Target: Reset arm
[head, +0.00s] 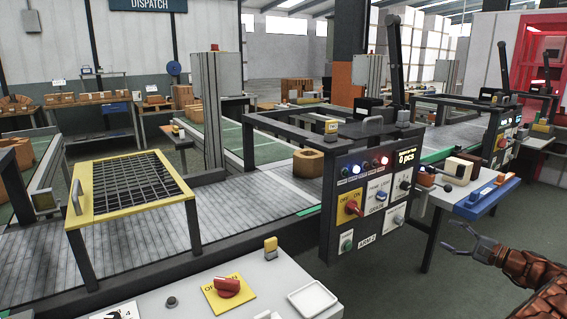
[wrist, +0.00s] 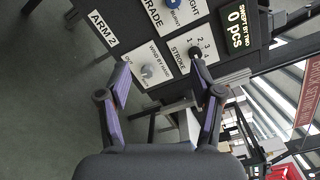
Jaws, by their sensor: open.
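The dark control panel (head: 333,222) labelled ARM 2 stands right of centre in the head view. It carries a red switch (head: 352,208) on a yellow OFF/ON plate, a row of indicator lights, a green button (head: 347,243) and a display (head: 405,158) reading 0 pcs. A tall black lever (head: 393,55) rises above it. My gripper (head: 452,236) is open and empty, right of the panel and apart from it. In the wrist view, my gripper (wrist: 155,72) has spread fingers, with a pale knob (wrist: 147,71) and a black STROKE selector (wrist: 195,50) beyond them.
A conveyor (head: 255,200) runs behind the panel, carrying a tan block (head: 308,162). A yellow-framed grid guard (head: 126,186) stands at left. A white console (head: 262,291) with another red switch is in front. A side table (head: 470,200) with small items stands right of the panel.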

